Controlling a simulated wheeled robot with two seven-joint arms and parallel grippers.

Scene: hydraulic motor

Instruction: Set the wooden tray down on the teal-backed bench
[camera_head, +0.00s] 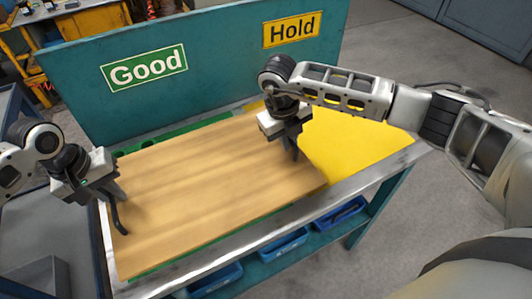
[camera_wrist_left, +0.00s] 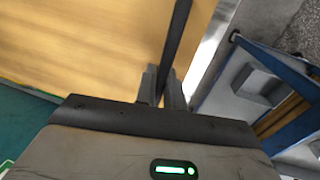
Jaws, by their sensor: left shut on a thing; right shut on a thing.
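The wooden tray (camera_head: 205,190) is a flat, light-brown board, roughly level over the green side of the teal-backed bench (camera_head: 350,187). Its right end reaches the yellow area. I cannot tell whether it touches the bench top. My left gripper (camera_head: 117,200) is shut at the tray's left end; in the left wrist view its fingers (camera_wrist_left: 163,88) close on a dark bar along the edge of the tray (camera_wrist_left: 90,45). My right gripper (camera_head: 292,146) is shut at the tray's right end; its exact grip is partly hidden.
The teal back panel (camera_head: 215,60) carries a green "Good" sign (camera_head: 145,69) and a yellow "Hold" sign (camera_head: 291,29). The yellow area (camera_head: 355,145) is bare to the right. Blue bins (camera_head: 283,246) sit below the front edge. A grey surface (camera_head: 35,240) lies at the left.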

